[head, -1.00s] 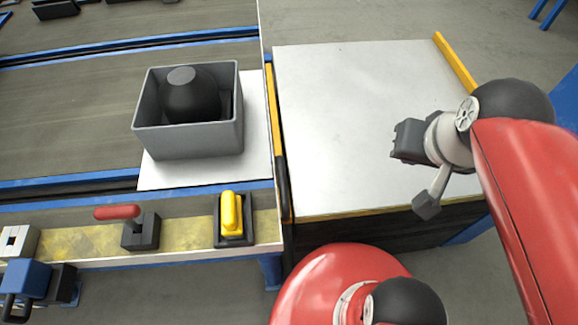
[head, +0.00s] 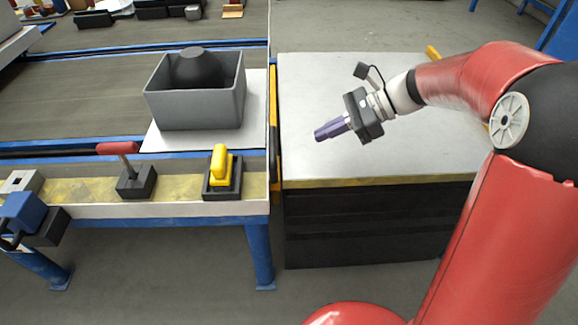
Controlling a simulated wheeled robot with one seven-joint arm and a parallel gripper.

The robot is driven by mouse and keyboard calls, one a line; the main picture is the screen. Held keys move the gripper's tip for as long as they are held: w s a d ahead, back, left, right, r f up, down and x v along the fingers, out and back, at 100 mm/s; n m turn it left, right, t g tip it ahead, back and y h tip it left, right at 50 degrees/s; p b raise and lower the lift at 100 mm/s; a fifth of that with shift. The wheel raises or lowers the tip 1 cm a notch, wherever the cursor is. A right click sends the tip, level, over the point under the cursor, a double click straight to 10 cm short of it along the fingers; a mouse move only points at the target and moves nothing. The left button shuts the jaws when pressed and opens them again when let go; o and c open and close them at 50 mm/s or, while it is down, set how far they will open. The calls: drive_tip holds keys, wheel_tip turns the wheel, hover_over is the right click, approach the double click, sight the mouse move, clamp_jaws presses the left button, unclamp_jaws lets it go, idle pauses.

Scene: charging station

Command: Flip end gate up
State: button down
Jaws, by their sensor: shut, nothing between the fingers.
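A narrow yellow-and-black strip (head: 273,92), which looks like the end gate, runs along the right end of the conveyor beside the white-topped table. It shows almost edge-on, so I cannot tell clearly whether it is up or down. My gripper (head: 320,134), with purple fingers, is shut and empty over the left half of the table. It points left towards the strip and is apart from it.
A grey box (head: 195,105) with a dark rounded object (head: 192,66) stands on a white sheet on the conveyor. A red-handled lever (head: 125,165) and a yellow switch (head: 221,168) sit on the front rail. The white table top (head: 420,150) is clear.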

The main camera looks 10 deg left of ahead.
sight(285, 160)
drive_tip(key=shift+w+a+f+m+y, duration=0.15)
drive_tip(key=shift+f+m+y, duration=0.05)
drive_tip(key=shift+m+y, duration=0.1)
drive_tip(key=b+x, duration=0.1)
drive_tip(key=x, duration=0.9)
drive_tip(key=shift+b, duration=0.4)
drive_tip(key=shift+r, duration=0.1)
wheel_tip(285, 160, up, 9)
drive_tip(key=p, duration=0.8)
